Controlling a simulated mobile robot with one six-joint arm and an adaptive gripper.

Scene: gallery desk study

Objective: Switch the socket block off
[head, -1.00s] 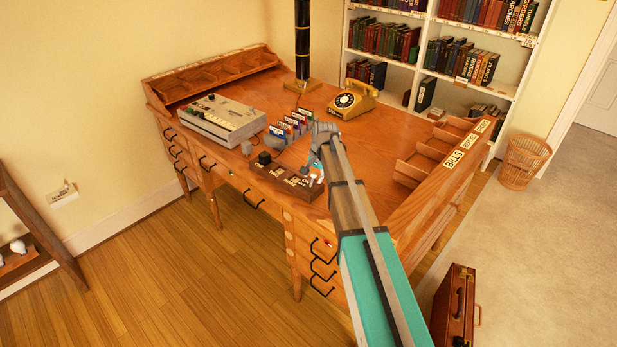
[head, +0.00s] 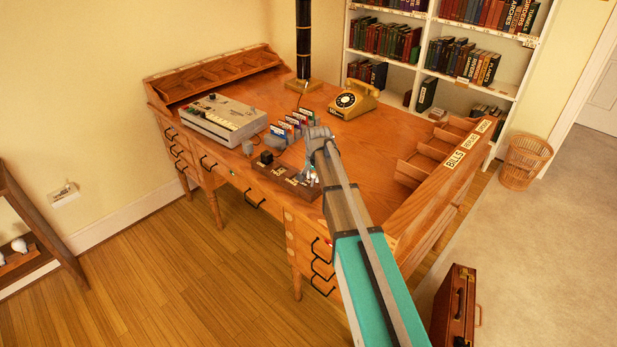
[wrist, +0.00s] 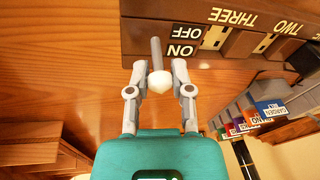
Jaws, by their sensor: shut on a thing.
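The socket block (head: 284,176) is a dark brown strip near the front edge of the desk, right of centre. In the wrist view it appears upside down (wrist: 225,38), with "THREE" and "TWO" labels and dark OFF and ON plates (wrist: 183,49) at its left end. A grey lever (wrist: 155,48) with a white rounded knob (wrist: 160,84) stands beside these plates. My gripper (wrist: 159,75) is shut on the lever at its knob, one finger on each side. In the head view my gripper (head: 313,171) is at the block's right end, and the lever is mostly hidden.
A grey desk machine (head: 226,118), coloured file cards (head: 292,128) and a yellow telephone (head: 352,100) stand on the desk (head: 370,150). A pigeonhole rack (head: 445,160) with labels runs along the right edge. A briefcase (head: 456,305) stands on the floor.

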